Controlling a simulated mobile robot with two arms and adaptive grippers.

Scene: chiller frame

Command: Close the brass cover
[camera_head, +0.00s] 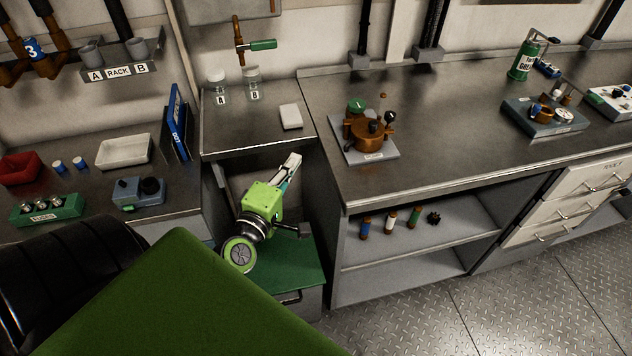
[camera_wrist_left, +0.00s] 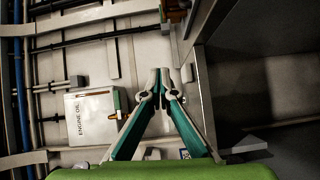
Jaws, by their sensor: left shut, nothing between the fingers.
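A brass-coloured round device (camera_head: 368,132) stands on a grey plate (camera_head: 372,154) on the left part of the long steel bench. A green cap and a black knob show on its top. A smaller brass-coloured part (camera_head: 541,110) sits on a blue-grey base further right. I cannot tell which of these bears the brass cover, or how far it is open. My left gripper (camera_head: 291,163) is shut and empty, in front of the small steel bench and left of the brass device, apart from both. Its closed fingertips also show in the left wrist view (camera_wrist_left: 160,74). My right gripper is out of view.
A white block (camera_head: 291,117) and bottles A (camera_head: 218,90) and B (camera_head: 252,84) stand on the small bench. The long bench's front edge lies between my gripper and the brass device. A green can (camera_head: 523,65) stands at the back right. The bench middle is clear.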

